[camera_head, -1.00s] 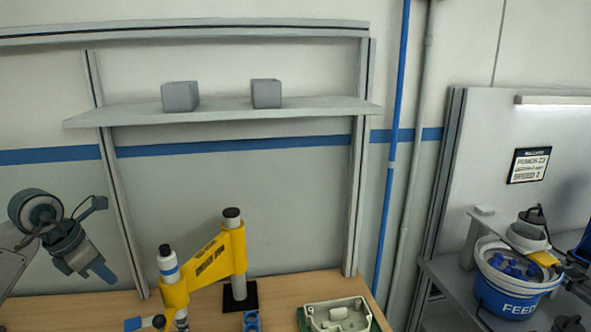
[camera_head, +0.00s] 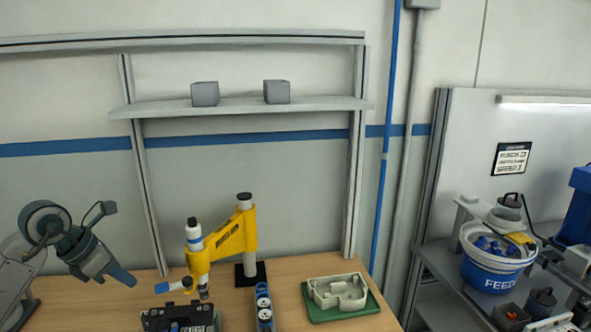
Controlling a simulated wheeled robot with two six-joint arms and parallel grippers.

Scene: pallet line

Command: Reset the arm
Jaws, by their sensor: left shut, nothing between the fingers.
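My left arm comes in from the left edge. Its gripper (camera_head: 122,274) is shut and empty, with blue fingertips pointing down and right. It hangs left of the yellow robot arm (camera_head: 222,240) on the wooden bench and is apart from it. My right gripper does not show.
The wooden bench (camera_head: 290,276) carries a green tray (camera_head: 372,304) with a pale housing (camera_head: 338,288), a blue holder (camera_head: 264,309) and a black fixture (camera_head: 178,316). A shelf (camera_head: 240,106) holds two grey boxes. A blue feeder bowl (camera_head: 490,274) stands at right.

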